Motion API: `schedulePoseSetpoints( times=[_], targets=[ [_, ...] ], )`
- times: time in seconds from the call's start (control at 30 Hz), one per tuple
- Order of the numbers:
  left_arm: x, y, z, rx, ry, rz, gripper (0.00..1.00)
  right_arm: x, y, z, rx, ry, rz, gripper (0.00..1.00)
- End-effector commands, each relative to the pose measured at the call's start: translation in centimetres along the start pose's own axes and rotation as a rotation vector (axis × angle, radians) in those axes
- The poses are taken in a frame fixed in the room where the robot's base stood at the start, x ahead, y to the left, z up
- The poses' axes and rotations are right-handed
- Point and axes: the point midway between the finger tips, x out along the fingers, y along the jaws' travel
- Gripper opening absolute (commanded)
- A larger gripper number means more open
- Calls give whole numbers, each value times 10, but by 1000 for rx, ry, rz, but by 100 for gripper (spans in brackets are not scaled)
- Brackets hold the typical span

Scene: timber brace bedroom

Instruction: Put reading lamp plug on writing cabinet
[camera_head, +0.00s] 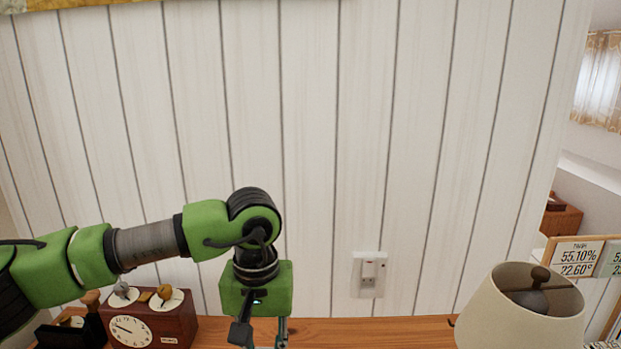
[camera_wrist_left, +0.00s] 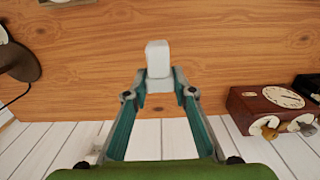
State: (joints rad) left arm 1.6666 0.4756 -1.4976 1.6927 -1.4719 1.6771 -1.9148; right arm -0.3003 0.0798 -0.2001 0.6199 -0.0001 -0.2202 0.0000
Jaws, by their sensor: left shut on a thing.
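My left gripper (camera_head: 262,335) points down at the back edge of the wooden cabinet top (camera_head: 370,332), left of the wall socket. In the left wrist view its fingers (camera_wrist_left: 160,84) are shut on a small white block, the plug (camera_wrist_left: 158,57). The plug shows against the bare wooden top (camera_wrist_left: 90,85); I cannot tell whether it touches the wood. The head view hides the plug. The reading lamp (camera_head: 518,315) with its cream shade stands at the right. Its dark base (camera_wrist_left: 18,55) and cord show in the wrist view. My right gripper is not in view.
A wall socket (camera_head: 369,275) sits on the white plank wall (camera_head: 310,150). A red-brown clock box (camera_head: 150,320) stands left of the gripper, close to it; it also shows in the wrist view (camera_wrist_left: 275,108). Bare wood lies between the gripper and the lamp.

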Motion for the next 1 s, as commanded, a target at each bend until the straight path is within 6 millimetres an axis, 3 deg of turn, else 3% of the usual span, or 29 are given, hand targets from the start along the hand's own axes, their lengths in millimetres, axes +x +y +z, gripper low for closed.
schedulePoseSetpoints(
  times=[1.0],
  targets=[
    [-1,65,-41,0,0,1,3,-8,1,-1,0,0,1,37]
  ],
)
